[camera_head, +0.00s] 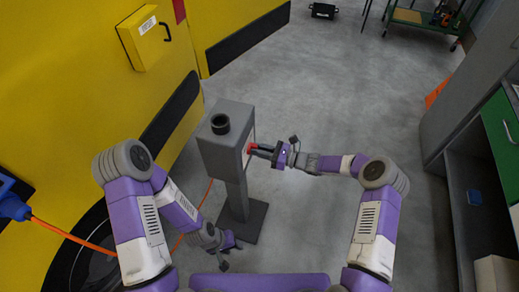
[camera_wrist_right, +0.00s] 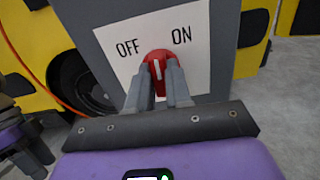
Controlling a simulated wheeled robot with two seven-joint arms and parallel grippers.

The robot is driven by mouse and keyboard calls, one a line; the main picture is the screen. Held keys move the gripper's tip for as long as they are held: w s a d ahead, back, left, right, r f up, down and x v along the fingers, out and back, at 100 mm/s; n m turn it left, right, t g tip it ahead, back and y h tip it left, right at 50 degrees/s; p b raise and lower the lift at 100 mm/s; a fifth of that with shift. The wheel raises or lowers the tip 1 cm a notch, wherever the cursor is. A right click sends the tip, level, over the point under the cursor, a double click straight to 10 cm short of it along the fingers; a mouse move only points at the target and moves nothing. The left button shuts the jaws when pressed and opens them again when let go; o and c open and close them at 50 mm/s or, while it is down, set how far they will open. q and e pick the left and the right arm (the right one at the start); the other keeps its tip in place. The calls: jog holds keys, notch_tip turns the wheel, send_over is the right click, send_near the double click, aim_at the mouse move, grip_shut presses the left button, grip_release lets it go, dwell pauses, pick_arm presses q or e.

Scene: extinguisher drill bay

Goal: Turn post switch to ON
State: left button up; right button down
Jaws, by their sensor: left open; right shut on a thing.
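The grey post (camera_head: 228,145) stands on the floor with a box head. A red switch knob (camera_head: 250,148) is on its right face. In the right wrist view the red knob (camera_wrist_right: 155,57) sits on a white label (camera_wrist_right: 195,70) reading OFF at left and ON at right. Its white mark points up the picture, between the two words. My right gripper (camera_wrist_right: 159,80) is shut on the knob, one finger on each side; it also shows in the head view (camera_head: 259,150). My left gripper (camera_head: 230,248) is open and low, near the post's base, holding nothing visible.
A yellow wall or machine side (camera_head: 60,90) with a yellow box (camera_head: 145,38) is at left. An orange cable (camera_head: 70,236) runs low at left. A grey cabinet (camera_head: 455,120) with a green drawer (camera_head: 503,135) stands at right.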

jog(key=shift+w+f+m+p, duration=0.1)
jog(key=shift+m+p, duration=0.15)
jog(key=shift+m, duration=1.8)
jog(key=shift+w+m+p, duration=0.1)
jog(key=shift+m+p, duration=0.15)
jog(key=shift+m, duration=1.8)
jog(key=c, duration=1)
grip_release()
jog(key=shift+c, duration=0.2)
jog(key=shift+d, duration=0.1)
jog(key=p+v, duration=0.1)
jog(key=v, duration=0.6)
jog(key=shift+d, duration=0.2)
jog(key=shift+s, duration=0.1)
